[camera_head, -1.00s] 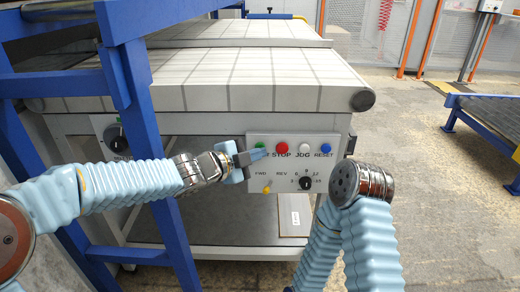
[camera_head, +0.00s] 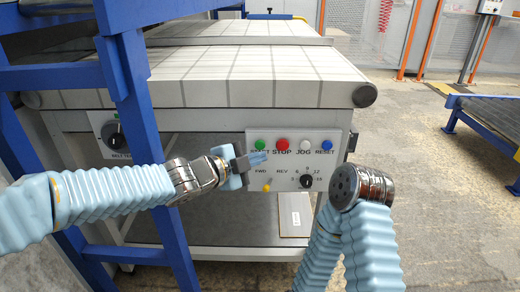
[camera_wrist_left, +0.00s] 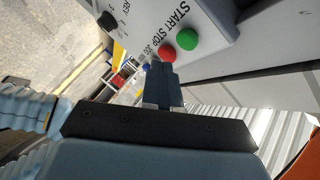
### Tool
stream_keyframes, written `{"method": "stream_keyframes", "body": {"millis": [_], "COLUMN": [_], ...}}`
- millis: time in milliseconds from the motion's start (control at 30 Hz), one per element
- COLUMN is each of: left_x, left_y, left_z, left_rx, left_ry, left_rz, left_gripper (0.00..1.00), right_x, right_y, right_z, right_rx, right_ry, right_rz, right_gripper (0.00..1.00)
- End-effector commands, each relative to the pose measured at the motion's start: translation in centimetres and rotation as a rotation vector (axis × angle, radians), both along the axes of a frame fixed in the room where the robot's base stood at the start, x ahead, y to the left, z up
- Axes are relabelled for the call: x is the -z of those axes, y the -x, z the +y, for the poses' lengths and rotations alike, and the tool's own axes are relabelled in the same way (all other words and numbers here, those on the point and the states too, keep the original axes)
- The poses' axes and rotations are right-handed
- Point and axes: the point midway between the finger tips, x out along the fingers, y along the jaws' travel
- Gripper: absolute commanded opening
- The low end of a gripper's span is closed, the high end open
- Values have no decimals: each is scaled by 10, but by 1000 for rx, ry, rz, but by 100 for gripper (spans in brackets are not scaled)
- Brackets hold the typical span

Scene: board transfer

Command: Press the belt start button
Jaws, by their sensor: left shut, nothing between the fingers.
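The green start button (camera_head: 260,144) sits at the upper left of the white control panel (camera_head: 340,171) in the head view. Its START label is partly hidden by my left gripper. My left gripper (camera_head: 259,158) is shut and empty, with its fingertips just below the green button in the picture. In the left wrist view the green button (camera_wrist_left: 187,39) is uncovered, beyond and to the right of the shut fingertips (camera_wrist_left: 160,66), with a visible gap. My right arm shows in the head view, but its gripper does not.
The red stop button (camera_head: 282,144), white jog button (camera_head: 305,145) and blue reset button (camera_head: 327,145) stand in a row right of the green one. A yellow switch (camera_head: 267,186) and black knob (camera_head: 306,180) sit below. A blue post (camera_head: 133,108) stands left.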

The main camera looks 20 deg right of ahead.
Motion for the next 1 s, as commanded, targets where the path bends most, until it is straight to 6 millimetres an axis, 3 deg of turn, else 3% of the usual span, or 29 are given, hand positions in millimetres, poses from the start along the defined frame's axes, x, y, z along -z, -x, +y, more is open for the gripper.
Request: {"method": "stream_keyframes", "body": {"millis": [100, 400, 1000], "left_x": [3, 1, 1], "left_y": [12, 32, 32], "left_z": [4, 9, 9], "left_rx": [0, 0, 0], "left_ry": [0, 0, 0], "left_rz": [0, 0, 1], "left_gripper": [0, 0, 0], "right_x": [11, 19, 18], "right_y": [0, 0, 0], "right_z": [0, 0, 0], "right_rx": [0, 0, 0], "right_ry": [0, 0, 0], "right_rz": [0, 0, 0], "right_gripper": [35, 35, 35]}}
